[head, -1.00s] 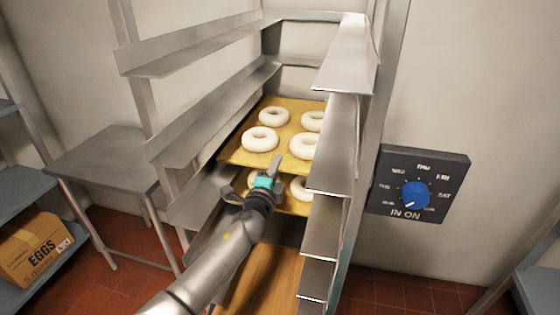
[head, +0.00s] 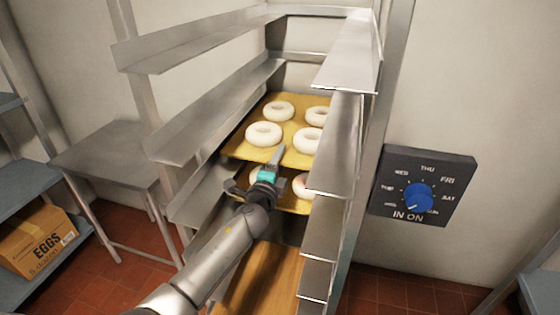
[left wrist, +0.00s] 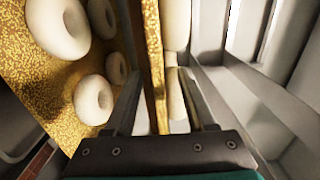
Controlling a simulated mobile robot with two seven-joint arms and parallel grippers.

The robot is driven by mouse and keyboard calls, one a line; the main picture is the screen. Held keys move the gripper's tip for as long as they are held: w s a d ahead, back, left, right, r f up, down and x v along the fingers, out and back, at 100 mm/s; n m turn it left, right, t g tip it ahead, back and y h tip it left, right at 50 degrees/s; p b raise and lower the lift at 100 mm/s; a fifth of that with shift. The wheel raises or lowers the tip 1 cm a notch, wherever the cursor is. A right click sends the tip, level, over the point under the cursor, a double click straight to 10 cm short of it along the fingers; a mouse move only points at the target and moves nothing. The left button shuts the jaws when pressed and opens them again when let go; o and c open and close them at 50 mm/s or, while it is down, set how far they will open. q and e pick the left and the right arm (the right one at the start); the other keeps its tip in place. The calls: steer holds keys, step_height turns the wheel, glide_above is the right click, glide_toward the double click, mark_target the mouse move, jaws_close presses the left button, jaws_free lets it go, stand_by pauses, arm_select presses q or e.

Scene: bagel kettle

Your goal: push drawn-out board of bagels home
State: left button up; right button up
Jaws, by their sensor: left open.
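The upper golden board (head: 293,123) lies between the rails of the metal rack in the head view, with several pale bagels on it. A lower board (head: 296,207) with bagels lies beneath it, partly hidden by my left gripper (head: 277,160). My left gripper is open at the front edge of the upper board. In the left wrist view, the board's edge (left wrist: 152,55) runs between the open fingers (left wrist: 165,105), with bagels on both sides of it. I cannot tell whether the fingers touch the board. My right gripper is not in view.
The rack's side rails (head: 215,110) flank the boards closely on both sides. A dial sign (head: 450,200) with a blue knob is on the wall at right. A steel table (head: 105,155) and an egg carton (head: 35,245) on a shelf stand at left.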

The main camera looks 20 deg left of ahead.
arm_select(q)
steer(key=shift+s, duration=0.15)
steer(key=s+p, duration=0.1)
steer(key=s, duration=0.5)
steer(key=shift+s+d, duration=0.35)
steer(key=shift+d, duration=0.1)
stand_by(0.5)
